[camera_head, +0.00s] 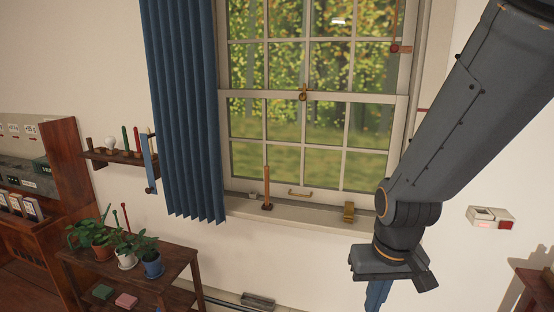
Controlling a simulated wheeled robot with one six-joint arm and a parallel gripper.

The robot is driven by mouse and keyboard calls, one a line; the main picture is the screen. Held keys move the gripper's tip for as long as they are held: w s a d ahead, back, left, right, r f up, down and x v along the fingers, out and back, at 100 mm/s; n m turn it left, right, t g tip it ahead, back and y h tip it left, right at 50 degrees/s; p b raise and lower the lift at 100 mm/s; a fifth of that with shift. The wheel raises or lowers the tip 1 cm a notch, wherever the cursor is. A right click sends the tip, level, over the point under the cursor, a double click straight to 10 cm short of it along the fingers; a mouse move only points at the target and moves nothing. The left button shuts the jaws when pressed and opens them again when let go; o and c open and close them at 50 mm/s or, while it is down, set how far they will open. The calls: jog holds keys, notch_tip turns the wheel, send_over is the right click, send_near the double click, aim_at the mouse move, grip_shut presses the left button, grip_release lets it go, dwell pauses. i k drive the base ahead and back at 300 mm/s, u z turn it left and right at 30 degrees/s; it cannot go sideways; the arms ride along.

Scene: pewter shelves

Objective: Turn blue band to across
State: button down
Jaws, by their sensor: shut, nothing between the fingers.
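A slim blue band (149,160) stands nearly upright on the wall, just left of the blue curtain (185,110). Its lower end meets a small dark knob. The curtain hangs straight down, and the band lies beside it, not across it. My gripper (377,297) is at the lower right, pointing down, well apart from the band. It is shut and empty. Its blue fingers are partly cut off by the bottom edge of the picture.
A wall shelf (115,156) with small items is left of the band. A low plant table (165,257) with several potted plants stands below it. The window sill (300,222) holds a wooden stick (267,188) and a brass piece (349,212). Bare wall lies beneath the sill.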

aim_at(151, 189)
jog(key=u, duration=1.8)
jog(key=k, duration=0.65)
jog(key=u, duration=0.75)
jog(key=i, duration=1.8)
jog(key=z, duration=1.4)
jog(key=i, duration=0.5)
jog(key=z, duration=0.5)
